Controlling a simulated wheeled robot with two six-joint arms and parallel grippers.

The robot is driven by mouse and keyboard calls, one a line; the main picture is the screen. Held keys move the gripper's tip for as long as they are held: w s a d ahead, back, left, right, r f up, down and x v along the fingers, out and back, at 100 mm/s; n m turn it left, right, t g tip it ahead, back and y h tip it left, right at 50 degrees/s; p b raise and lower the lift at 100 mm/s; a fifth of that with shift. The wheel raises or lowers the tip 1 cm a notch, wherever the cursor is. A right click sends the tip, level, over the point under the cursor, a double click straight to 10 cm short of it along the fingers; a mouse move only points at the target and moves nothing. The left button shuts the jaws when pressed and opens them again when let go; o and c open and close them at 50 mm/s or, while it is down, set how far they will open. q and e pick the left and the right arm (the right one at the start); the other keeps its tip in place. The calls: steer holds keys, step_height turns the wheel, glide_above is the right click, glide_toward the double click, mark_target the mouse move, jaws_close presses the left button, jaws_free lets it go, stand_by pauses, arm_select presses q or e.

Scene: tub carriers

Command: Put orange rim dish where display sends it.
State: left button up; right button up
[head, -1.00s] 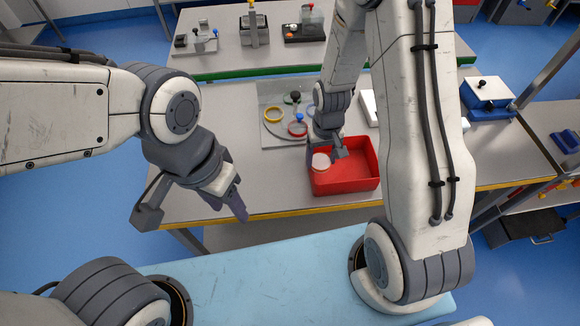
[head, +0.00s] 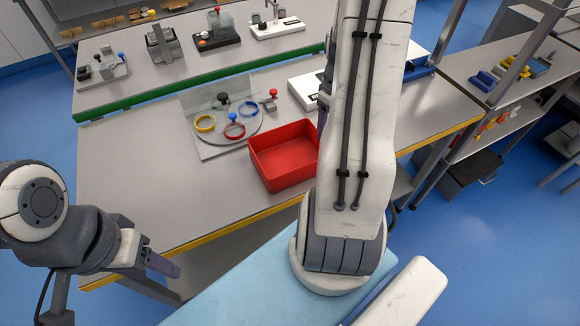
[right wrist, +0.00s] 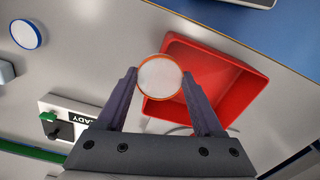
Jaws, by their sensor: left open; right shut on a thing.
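The orange rim dish (right wrist: 160,76), pale and round with a thin orange rim, is between the fingers of my right gripper (right wrist: 162,88) in the right wrist view. That gripper is shut on it, and the red tub (right wrist: 247,92) shows behind. In the head view my right arm hides the dish and most of the right gripper. The red tub (head: 268,178) stands on the table there, and the part of its floor that shows is empty. My left gripper (head: 172,268) is open and empty by the table's front left. I cannot make out a display naming a destination.
A grey plate (head: 205,143) with yellow, red and blue rings lies left of the tub. A white device (head: 302,88) is partly behind my arm; its sign reads partly "ADY" in the wrist view (right wrist: 88,119). A blue-rimmed white disc (right wrist: 25,35) also shows there. The table's left is clear.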

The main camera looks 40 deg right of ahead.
steer(key=shift+s+d, duration=0.25)
steer(key=p, duration=0.3)
glide_above(290, 162)
step_height(290, 162, down, 7)
steer(key=shift+s+r, duration=0.1)
step_height(290, 162, down, 4)
steer(key=shift+a+r+p, duration=0.1)
steer(key=shift+r+p, duration=0.05)
steer(key=shift+p, duration=0.2)
steer(key=shift+f, duration=0.2)
steer(key=shift+f, duration=0.15)
steer(key=o, duration=1.5)
steer(key=shift+c, duration=0.2)
